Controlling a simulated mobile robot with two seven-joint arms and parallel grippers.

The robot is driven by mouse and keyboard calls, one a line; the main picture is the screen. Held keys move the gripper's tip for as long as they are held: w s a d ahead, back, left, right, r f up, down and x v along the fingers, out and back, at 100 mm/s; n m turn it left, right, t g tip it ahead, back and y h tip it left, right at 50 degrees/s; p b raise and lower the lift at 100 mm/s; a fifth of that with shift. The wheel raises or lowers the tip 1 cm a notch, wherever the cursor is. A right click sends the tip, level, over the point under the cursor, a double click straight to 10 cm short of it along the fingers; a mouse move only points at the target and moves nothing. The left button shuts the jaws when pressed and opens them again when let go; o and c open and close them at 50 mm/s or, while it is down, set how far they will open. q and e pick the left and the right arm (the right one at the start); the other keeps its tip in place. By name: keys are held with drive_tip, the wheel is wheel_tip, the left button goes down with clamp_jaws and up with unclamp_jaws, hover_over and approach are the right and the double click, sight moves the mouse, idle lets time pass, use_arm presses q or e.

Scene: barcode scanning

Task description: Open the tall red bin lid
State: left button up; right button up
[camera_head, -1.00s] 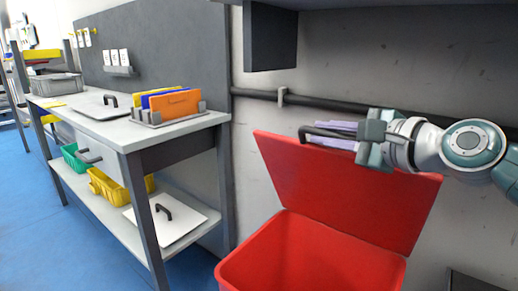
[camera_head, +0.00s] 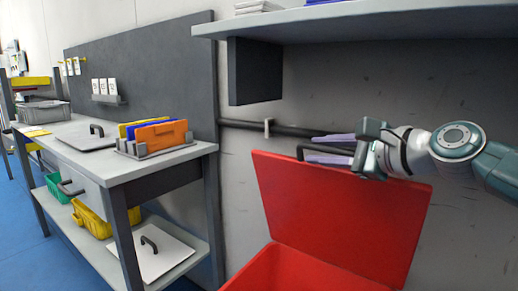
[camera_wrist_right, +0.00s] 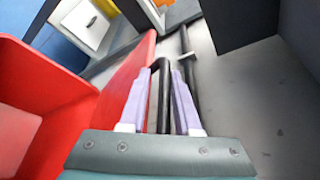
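The red bin (camera_head: 262,273) is at the bottom of the head view. Its red lid (camera_head: 340,215) stands raised, tilted back toward the wall, and the bin mouth is open. A dark handle (camera_head: 301,152) is at the lid's top edge. My right gripper (camera_head: 312,148) is at this handle, its two pale purple fingers spread apart. In the right wrist view, the dark handle (camera_wrist_right: 164,95) runs between the open fingers of the right gripper (camera_wrist_right: 163,73), with gaps visible. The red lid (camera_wrist_right: 118,88) is left of the fingers there. My left gripper is in neither view.
A dark pipe (camera_head: 240,125) runs along the wall behind the lid. A grey shelf (camera_head: 400,15) overhangs above my right arm. A workbench (camera_head: 110,168) with folders (camera_head: 160,136) stands left of the bin.

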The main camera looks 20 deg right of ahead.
drive_tip(key=shift+o, duration=1.1)
drive_tip(key=shift+s+d+r+p, duration=0.15)
drive_tip(key=shift+s+p, duration=0.15)
drive_tip(key=p+v, duration=0.2)
drive_tip(key=v, duration=0.7)
drive_tip(key=shift+p, duration=0.4)
drive_tip(key=shift+s, duration=0.15)
